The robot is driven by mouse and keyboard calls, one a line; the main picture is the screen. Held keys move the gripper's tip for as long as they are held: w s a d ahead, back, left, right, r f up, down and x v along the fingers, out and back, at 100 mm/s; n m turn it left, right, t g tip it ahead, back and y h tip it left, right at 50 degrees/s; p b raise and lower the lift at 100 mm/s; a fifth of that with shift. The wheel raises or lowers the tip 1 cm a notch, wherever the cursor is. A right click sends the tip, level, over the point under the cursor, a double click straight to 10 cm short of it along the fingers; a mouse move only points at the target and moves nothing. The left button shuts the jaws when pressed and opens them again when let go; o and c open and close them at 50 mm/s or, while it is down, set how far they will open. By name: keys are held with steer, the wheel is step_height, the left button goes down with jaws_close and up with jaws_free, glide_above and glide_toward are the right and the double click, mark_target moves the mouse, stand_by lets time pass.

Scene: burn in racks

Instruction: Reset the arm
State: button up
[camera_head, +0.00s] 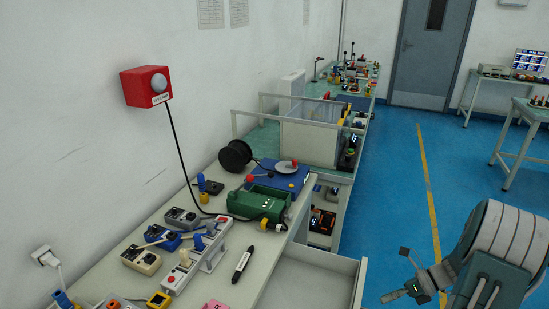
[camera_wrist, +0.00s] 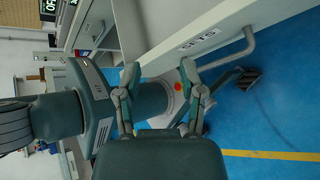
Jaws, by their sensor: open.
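My gripper (camera_head: 398,274) is at the lower right of the head view, out over the blue floor and to the right of the bench. My arm beside it is folded, with its thick grey-ribbed links at the right edge. In the wrist view my gripper (camera_wrist: 160,70) has its two fingers spread apart with nothing between them. Beyond the fingers, the wrist view shows a pale drawer front (camera_wrist: 215,35) with a label and a grey bar handle (camera_wrist: 250,45). The fingers appear apart from the handle.
The bench (camera_head: 215,285) holds several small devices, a green case (camera_head: 258,204) and a black spool (camera_head: 235,156). A drawer (camera_head: 358,285) stands pulled out at the bench's front. A red box (camera_head: 146,86) is on the wall. Blue floor (camera_head: 395,180) is clear up to the grey door (camera_head: 432,50).

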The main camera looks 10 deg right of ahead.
steer(key=a+r+n+g+h, duration=0.3)
steer(key=a+r+n+h, duration=0.3)
steer(key=a+r+n, duration=0.95)
steer(key=s+a+r+n+t+h, duration=0.4)
steer(key=s+a+r+n, duration=0.5)
steer(key=n, duration=0.7)
steer(key=shift+s+a+r+t+h, duration=0.2)
steer(key=shift+s+a+t+h, duration=0.2)
steer(key=shift+s+a+t, duration=0.4)
steer(key=shift+w+d, duration=0.1)
steer(key=shift+d, duration=0.1)
